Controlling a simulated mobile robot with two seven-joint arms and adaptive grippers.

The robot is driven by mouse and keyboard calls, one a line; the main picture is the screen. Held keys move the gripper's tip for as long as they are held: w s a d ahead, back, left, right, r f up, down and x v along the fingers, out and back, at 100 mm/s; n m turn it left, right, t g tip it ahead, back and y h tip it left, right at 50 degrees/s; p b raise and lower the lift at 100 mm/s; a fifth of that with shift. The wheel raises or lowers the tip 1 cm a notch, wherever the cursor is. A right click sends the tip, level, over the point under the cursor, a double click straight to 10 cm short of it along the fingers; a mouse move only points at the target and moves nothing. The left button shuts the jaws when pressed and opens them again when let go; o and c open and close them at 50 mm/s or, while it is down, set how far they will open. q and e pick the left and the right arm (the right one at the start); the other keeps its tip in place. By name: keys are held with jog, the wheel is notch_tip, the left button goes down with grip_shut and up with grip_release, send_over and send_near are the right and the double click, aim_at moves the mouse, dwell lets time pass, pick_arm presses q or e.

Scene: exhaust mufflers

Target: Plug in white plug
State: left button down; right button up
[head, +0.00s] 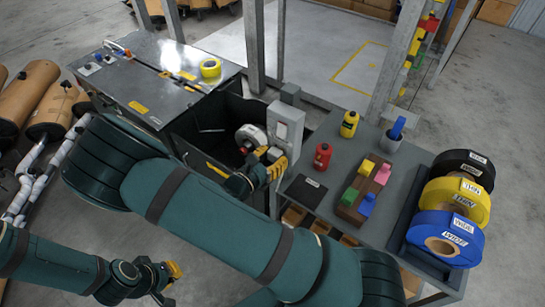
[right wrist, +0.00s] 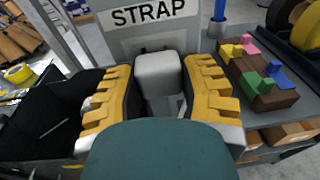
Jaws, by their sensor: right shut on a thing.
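The white plug (right wrist: 158,72) is a pale block between the yellow fingers of my right gripper (right wrist: 158,88) in the right wrist view. This gripper is shut on it. The plug is in front of a grey box (right wrist: 150,30) marked STRAP, and I cannot tell whether they touch. In the head view the right gripper (head: 272,166) is close to the front of the same grey box (head: 286,124), and the plug (head: 274,154) shows only in part. My left gripper (head: 170,284) is low at the left, over the floor and away from the plug; its opening is unclear.
A dark bin (head: 205,133) is left of the box. A round white-and-red item (head: 251,136) is behind the right gripper. Right of the box, the grey table (head: 335,120) holds bottles, a brown block with coloured pieces (head: 367,190) and tape rolls (head: 452,200).

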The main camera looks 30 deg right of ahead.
jog(key=shift+w+d, duration=0.15)
jog(key=shift+d, duration=0.15)
jog(key=o, duration=1.1)
jog(key=shift+a, duration=0.1)
jog(key=v, duration=1.1)
jog(key=shift+a, duration=0.4)
